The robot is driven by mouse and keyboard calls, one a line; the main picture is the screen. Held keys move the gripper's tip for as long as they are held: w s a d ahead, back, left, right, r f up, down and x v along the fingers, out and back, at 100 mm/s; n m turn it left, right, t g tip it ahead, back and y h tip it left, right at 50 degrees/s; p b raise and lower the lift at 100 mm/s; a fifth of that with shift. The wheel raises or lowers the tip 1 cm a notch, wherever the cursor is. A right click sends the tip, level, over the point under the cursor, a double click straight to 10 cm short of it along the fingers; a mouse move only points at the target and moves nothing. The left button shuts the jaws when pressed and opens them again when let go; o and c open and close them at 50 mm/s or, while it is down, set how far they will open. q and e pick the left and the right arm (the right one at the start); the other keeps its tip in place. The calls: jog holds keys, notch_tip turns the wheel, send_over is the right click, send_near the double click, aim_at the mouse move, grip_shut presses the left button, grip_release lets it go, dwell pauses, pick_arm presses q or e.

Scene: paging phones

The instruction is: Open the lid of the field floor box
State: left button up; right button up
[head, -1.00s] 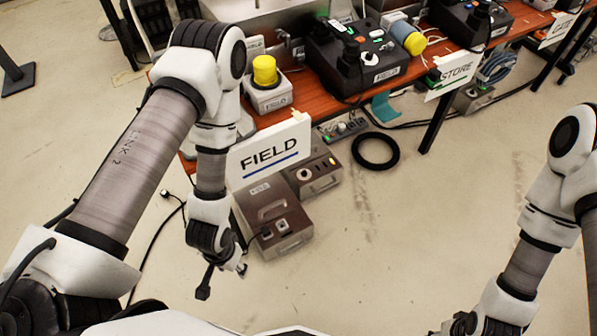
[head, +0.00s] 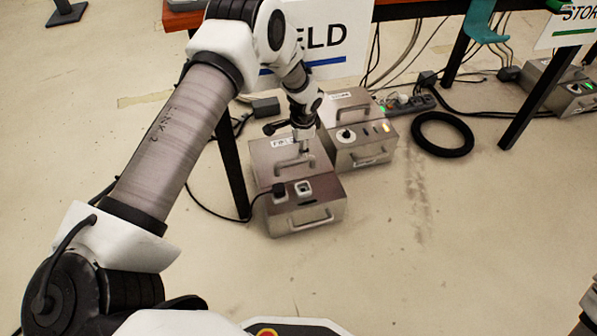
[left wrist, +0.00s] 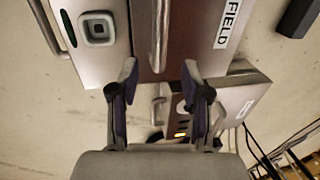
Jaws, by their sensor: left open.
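The field floor box (head: 322,212) is a metal box on the floor below the FIELD sign. Its lid (head: 268,156) lies flat and shut, with a bar handle (head: 293,163) on top. My left gripper (head: 299,143) is open and points down just above the lid, close to the handle. In the left wrist view, the handle (left wrist: 160,32) lines up with the gap between the open fingers (left wrist: 158,72), and the FIELD label (left wrist: 228,22) is to the right. I cannot tell whether the fingers touch the handle. My right gripper is out of view.
A second metal box (head: 370,146) with a knob stands right behind the field box. A black ring (head: 443,134) lies on the floor to the right. The table leg (head: 232,165) is close on the left. The floor in front is clear.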

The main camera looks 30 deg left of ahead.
pick_arm(q)
jog(key=f+b, duration=0.1)
jog(key=f, duration=0.1)
jog(key=f+b, duration=0.1)
jog(key=f, duration=0.2)
jog(key=w+a+f+b, duration=0.1)
jog(key=f+b, duration=0.1)
jog(key=shift+f, duration=0.15)
jog(key=shift+a, duration=0.1)
grip_shut()
